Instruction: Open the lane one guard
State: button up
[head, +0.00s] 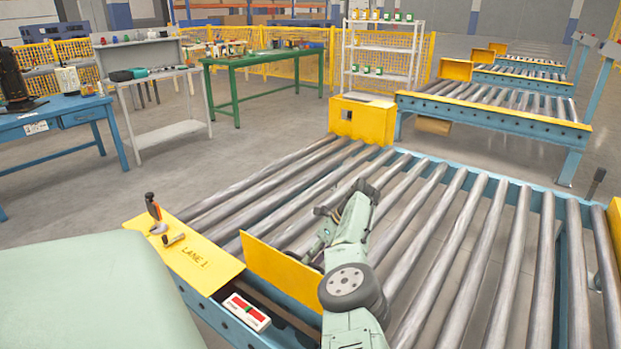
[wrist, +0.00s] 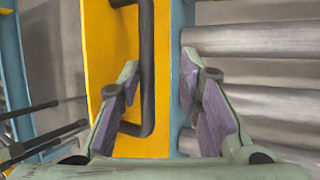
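The lane one guard (head: 283,272) is a yellow panel standing at the near left edge of the roller conveyor, beside the yellow plate marked LANE 1 (head: 193,262). In the wrist view a yellow panel (wrist: 107,55) carries a black bar handle (wrist: 148,65). My gripper (wrist: 159,82) is open, its two fingers apart, with the handle's bar showing between them, closer to the left finger. I cannot tell whether a finger touches it. In the head view my gripper (head: 307,253) is at the guard's far side, partly hidden. The handle is hidden there.
A red-handled tool (head: 155,213) stands on the LANE 1 plate. A white box with red and green parts (head: 246,311) sits below the guard. Metal rollers (head: 440,225) lie right of my arm. A yellow box (head: 362,118) stands at the conveyor's far end.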

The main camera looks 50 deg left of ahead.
jog(key=shift+s+r, duration=0.1)
jog(key=shift+r, duration=0.1)
dwell(0.3)
notch_tip(320, 180, up, 10)
dwell(0.4)
jog(key=shift+f, duration=0.1)
dwell(0.4)
